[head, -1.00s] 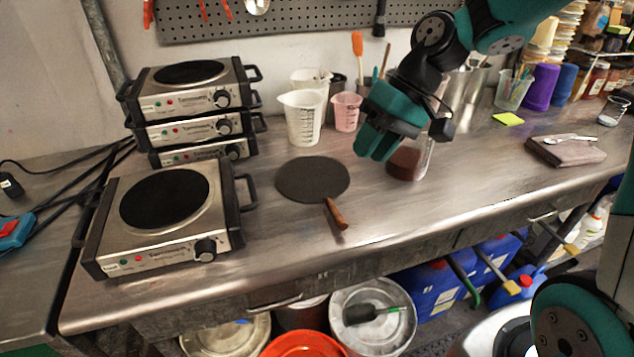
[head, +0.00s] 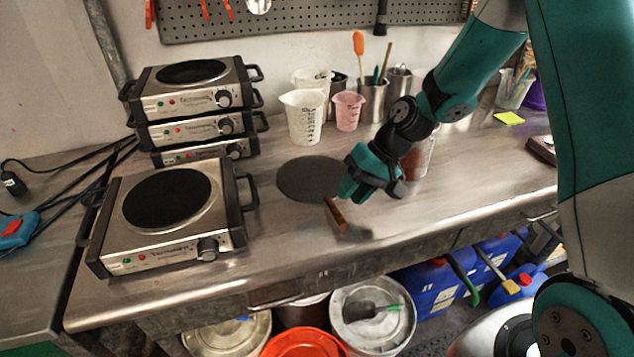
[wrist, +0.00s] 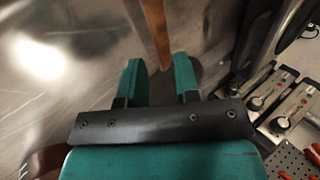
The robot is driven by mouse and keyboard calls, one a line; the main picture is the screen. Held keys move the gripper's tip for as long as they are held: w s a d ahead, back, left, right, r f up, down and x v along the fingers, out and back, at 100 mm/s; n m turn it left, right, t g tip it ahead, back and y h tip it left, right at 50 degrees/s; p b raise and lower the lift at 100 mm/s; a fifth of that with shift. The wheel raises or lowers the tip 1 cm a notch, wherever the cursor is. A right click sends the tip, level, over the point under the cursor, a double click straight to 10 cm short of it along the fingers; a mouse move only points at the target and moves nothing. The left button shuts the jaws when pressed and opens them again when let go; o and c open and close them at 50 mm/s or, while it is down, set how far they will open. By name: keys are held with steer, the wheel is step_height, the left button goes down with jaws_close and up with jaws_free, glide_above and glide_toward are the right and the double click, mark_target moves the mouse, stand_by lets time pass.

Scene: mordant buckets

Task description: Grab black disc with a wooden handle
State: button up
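The black disc (head: 303,179) lies flat on the metal workbench, right of the front hot plate. Its wooden handle (head: 336,213) points toward the bench's front edge. My gripper (head: 352,187) is just above and right of the handle in the head view and hides the disc's right edge. In the wrist view my gripper (wrist: 161,78) has its two teal fingers apart, with a gap between them. The wooden handle (wrist: 156,30) shows beyond the fingertips, lined up with the gap. Nothing is held between the fingers.
A single hot plate (head: 165,215) stands left of the disc, with a stack of hot plates (head: 190,100) behind it. A white measuring jug (head: 304,117) and a pink jug (head: 348,110) stand behind. The bench front is clear. Buckets and blue canisters (head: 430,288) are below.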

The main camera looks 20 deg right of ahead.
mark_target(338, 208)
steer(key=p+x, duration=0.1)
steer(key=x, duration=0.4)
steer(key=shift+a+f, duration=0.1)
steer(key=shift+a, duration=0.05)
jaws_close()
steer(key=shift+r, duration=0.2)
